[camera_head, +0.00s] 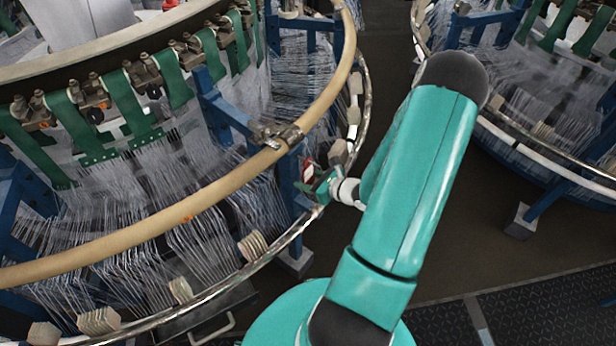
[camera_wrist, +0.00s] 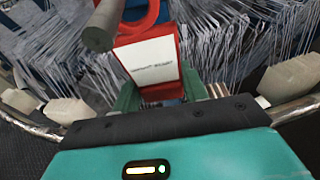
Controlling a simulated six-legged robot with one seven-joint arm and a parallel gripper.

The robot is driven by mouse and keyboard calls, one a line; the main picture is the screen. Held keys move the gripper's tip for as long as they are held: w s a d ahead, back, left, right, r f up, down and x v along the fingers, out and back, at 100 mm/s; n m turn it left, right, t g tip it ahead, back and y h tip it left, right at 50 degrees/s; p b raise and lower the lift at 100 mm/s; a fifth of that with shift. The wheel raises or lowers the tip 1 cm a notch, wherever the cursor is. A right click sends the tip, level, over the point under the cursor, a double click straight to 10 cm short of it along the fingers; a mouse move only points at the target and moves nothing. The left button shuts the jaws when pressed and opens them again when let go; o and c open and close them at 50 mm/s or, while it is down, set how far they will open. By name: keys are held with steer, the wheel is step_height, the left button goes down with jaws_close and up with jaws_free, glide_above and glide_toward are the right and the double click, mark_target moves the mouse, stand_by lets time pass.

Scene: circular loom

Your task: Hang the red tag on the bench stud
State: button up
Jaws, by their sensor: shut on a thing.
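The red tag (camera_wrist: 183,58) has a white printed label and a red loop (camera_wrist: 140,24) at its top. My gripper (camera_wrist: 160,95) is shut on the tag's lower part, with the tag standing up from between the green fingers. A grey round rod (camera_wrist: 98,38), which looks like the stud, lies beside the loop at upper left in the wrist view and overlaps its left side. I cannot tell whether the rod passes through the loop. In the head view the tag (camera_head: 307,170) is a small red patch at my gripper (camera_head: 322,186), close to the loom's rim.
The circular loom's tan ring (camera_head: 215,192) and metal rail (camera_head: 270,246) curve close around my gripper. Pale blocks (camera_wrist: 292,76) sit along the rail, with fine threads behind. A second loom (camera_head: 560,165) stands to the right, with dark floor (camera_head: 440,240) between.

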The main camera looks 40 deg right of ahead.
steer(key=shift+s+d+r, duration=0.1)
steer(key=shift+s+r, duration=0.05)
steer(key=shift+s, duration=0.25)
steer(key=shift+s+r, duration=0.1)
steer(key=shift+s, duration=0.15)
steer(key=shift+s+d+r, duration=0.1)
steer(key=shift+s+d, duration=0.05)
steer(key=shift+s, duration=0.65)
steer(key=shift+s+d+r, duration=0.1)
steer(key=shift+s+d, duration=0.1)
steer(key=shift+s, duration=0.6)
steer(key=shift+s+d+r, duration=0.1)
steer(key=shift+s+d, duration=0.05)
steer(key=shift+s, duration=0.65)
